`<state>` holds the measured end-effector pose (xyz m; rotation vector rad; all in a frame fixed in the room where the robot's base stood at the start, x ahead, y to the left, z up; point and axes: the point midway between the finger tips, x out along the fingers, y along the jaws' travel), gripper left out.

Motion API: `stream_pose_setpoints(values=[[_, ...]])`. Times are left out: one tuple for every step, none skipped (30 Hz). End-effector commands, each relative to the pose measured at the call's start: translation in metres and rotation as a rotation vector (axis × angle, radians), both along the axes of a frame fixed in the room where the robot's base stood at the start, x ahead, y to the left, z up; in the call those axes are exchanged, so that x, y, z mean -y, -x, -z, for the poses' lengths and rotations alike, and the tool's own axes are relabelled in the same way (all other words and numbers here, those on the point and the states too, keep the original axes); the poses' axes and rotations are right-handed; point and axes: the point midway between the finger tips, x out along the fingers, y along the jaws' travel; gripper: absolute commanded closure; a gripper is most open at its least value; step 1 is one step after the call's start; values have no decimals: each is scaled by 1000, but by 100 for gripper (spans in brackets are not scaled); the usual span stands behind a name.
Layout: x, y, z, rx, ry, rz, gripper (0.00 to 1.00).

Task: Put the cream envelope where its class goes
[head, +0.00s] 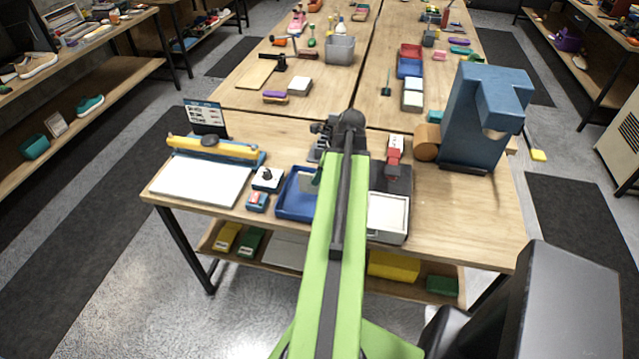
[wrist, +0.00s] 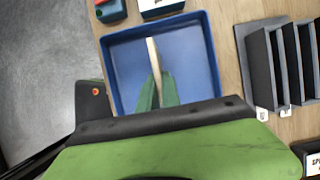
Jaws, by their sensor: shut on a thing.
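The cream envelope (wrist: 152,52) shows as a thin pale strip, seen nearly edge-on, in the wrist view. My gripper (wrist: 157,84) has its green fingers shut on it. Envelope and fingers are over the blue tray (wrist: 120,70); whether the envelope touches the tray floor I cannot tell. A dark rack with upright slots (wrist: 282,62) and small white labels stands right of the tray in the wrist view. In the head view the blue tray (head: 292,207) is partly hidden by my green arm, and the rack (head: 320,142) shows only partly beside the arm's end.
A paper trimmer (head: 205,178), a small white-topped box (head: 267,179) and a teal-and-red block (head: 257,201) lie left of the tray. A grey device with a pale top (head: 388,213) lies right of my arm. A large blue machine (head: 480,115) stands farther right.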

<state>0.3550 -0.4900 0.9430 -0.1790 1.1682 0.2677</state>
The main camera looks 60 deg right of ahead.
Motion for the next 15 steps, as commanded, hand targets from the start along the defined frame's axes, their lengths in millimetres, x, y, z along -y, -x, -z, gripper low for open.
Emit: stream_pose_setpoints(values=[[0, 0, 17, 0, 0, 0, 100], [0, 0, 18, 0, 0, 0, 100], [0, 0, 18, 0, 0, 0, 100], [0, 0, 16, 0, 0, 0, 100], [0, 0, 15, 0, 0, 0, 100], [0, 0, 14, 0, 0, -1, 100], [0, 0, 13, 0, 0, -1, 100], [0, 0, 13, 0, 0, -1, 100], [0, 0, 14, 0, -1, -1, 100], [0, 0, 15, 0, -1, -1, 100], [0, 0, 16, 0, -1, -1, 100], [0, 0, 18, 0, -1, -1, 100], [0, 0, 19, 0, -1, -1, 100], [0, 0, 17, 0, -1, -1, 89], [0, 0, 16, 0, -1, -1, 83]])
